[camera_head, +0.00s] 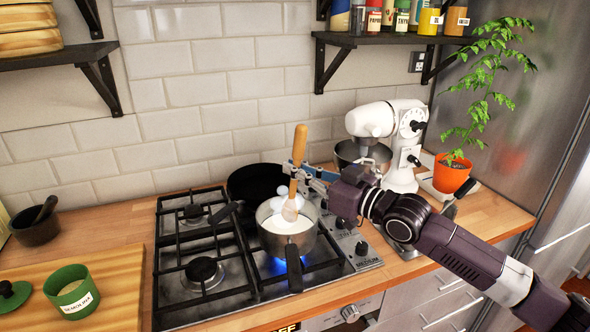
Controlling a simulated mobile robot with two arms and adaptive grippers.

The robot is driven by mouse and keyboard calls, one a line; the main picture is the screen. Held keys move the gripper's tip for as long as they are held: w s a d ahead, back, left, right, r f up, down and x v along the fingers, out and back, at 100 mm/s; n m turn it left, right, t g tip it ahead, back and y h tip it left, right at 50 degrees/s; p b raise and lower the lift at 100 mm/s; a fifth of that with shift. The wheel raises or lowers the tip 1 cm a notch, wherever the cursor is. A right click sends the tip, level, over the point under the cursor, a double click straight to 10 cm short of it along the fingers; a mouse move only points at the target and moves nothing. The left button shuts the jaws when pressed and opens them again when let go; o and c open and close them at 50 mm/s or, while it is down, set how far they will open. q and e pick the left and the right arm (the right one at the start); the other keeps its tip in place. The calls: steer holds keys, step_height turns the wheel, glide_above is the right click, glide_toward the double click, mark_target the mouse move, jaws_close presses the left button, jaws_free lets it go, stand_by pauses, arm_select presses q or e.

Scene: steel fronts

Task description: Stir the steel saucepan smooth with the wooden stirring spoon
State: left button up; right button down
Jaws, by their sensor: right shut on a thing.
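The steel saucepan (308,243) stands on the front right burner, over a blue flame, with its dark handle toward the front. It holds something white, and pale puffs of steam hang above it. My right gripper (296,173) is shut on the handle of the wooden stirring spoon (299,142). The spoon is near upright with a slight tilt, its lower end over or in the white contents. Steam blurs that end, so I cannot tell how deep it is. My left gripper is not in view.
A black frying pan (243,183) sits on the burner behind the saucepan. A stand mixer (383,125) and a potted plant (452,174) stand at the right. A green semolina tub (72,291) is on the wooden board at the left. Shelves hang above. The left burners are clear.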

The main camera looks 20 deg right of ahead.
mark_target(306, 137)
steer(key=shift+s+d+r+p, duration=0.1)
steer(key=shift+s+r+p, duration=0.1)
steer(key=shift+r+p, duration=0.85)
steer(key=shift+s+d+r+p, duration=0.15)
steer(key=shift+r+p, duration=0.55)
steer(key=shift+r, duration=0.6)
step_height(306, 137, up, 4)
steer(key=p, duration=0.3)
steer(key=shift+a+p, duration=0.1)
steer(key=shift+p, duration=0.3)
steer(key=shift+f, duration=0.1)
